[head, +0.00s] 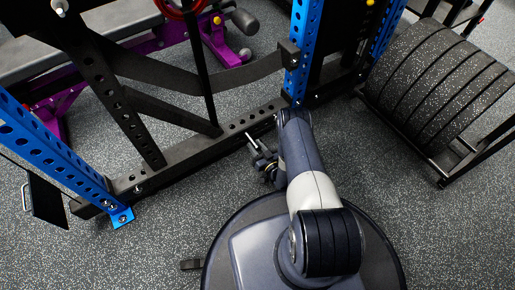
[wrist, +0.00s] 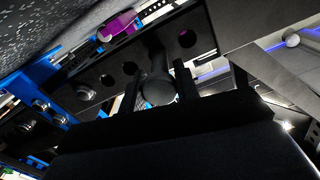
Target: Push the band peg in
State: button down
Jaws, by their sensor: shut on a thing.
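The band peg (wrist: 158,90) shows in the wrist view as a dark, round-ended piece between the two fingers of my gripper (wrist: 157,88). The fingers are shut on it. Behind it is a black rack beam (wrist: 200,35) with a row of round holes. I cannot tell how deep the peg sits in the beam. In the head view my gripper (head: 257,150) is low, close to the floor-level black beam (head: 190,152) with holes.
Blue perforated uprights (head: 300,50) stand at the beam's ends. A black strap (head: 190,78) hangs across the rack. Thick black plates (head: 435,85) sit on a low rack at the right. Purple equipment (head: 215,40) is behind.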

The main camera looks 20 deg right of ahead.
aim_at(246, 133)
jog(key=shift+x, duration=1.95)
jog(key=c, duration=1.1)
grip_release()
jog(key=shift+o, duration=0.2)
jog(key=shift+s, duration=0.15)
